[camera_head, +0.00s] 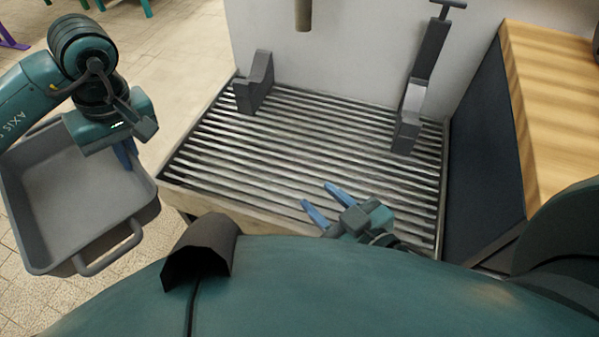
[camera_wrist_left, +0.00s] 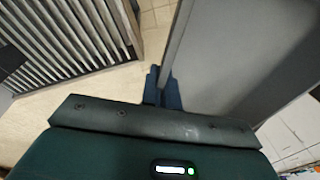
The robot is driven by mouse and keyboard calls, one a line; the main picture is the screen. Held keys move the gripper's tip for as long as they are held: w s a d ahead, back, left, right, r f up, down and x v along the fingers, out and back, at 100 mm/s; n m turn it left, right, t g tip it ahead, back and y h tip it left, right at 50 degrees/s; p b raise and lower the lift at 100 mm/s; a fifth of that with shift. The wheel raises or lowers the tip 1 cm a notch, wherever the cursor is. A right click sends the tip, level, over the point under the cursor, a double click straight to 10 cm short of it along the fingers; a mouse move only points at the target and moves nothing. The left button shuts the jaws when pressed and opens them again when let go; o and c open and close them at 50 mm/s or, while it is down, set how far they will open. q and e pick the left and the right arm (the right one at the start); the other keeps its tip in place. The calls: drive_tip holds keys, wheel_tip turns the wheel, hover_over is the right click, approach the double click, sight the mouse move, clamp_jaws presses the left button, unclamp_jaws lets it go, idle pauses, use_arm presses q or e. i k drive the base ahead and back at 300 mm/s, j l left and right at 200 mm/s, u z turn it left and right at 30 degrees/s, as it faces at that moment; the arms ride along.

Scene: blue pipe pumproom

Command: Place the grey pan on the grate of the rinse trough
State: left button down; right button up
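The grey pan (camera_head: 70,205) is a deep rectangular tray with a loop handle at its near end. It hangs in the air left of the rinse trough, above the tiled floor, slightly tilted. My left gripper (camera_head: 124,154) is shut on the pan's right-hand rim. In the left wrist view the blue fingers (camera_wrist_left: 163,88) are close together at the wall of the pan (camera_wrist_left: 235,55). The trough's slatted grate (camera_head: 300,135) is bare of any pan. My right gripper (camera_head: 321,201) is open and empty over the grate's near edge.
A grey upright bracket (camera_head: 256,83) stands at the grate's back left. A grey post with a T-handle (camera_head: 425,60) leans at the back right. A spout (camera_head: 303,14) hangs above the back. A wooden counter (camera_head: 550,100) lies right. The grate's middle is clear.

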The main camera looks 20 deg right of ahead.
sight(302, 175)
drive_tip(key=k+j, duration=0.15)
drive_tip(key=k, duration=0.15)
drive_tip(key=k+j+z, duration=0.1)
drive_tip(key=z, duration=0.25)
drive_tip(key=k+z, duration=0.4)
drive_tip(key=i+z, duration=0.1)
drive_tip(key=z, duration=0.75)
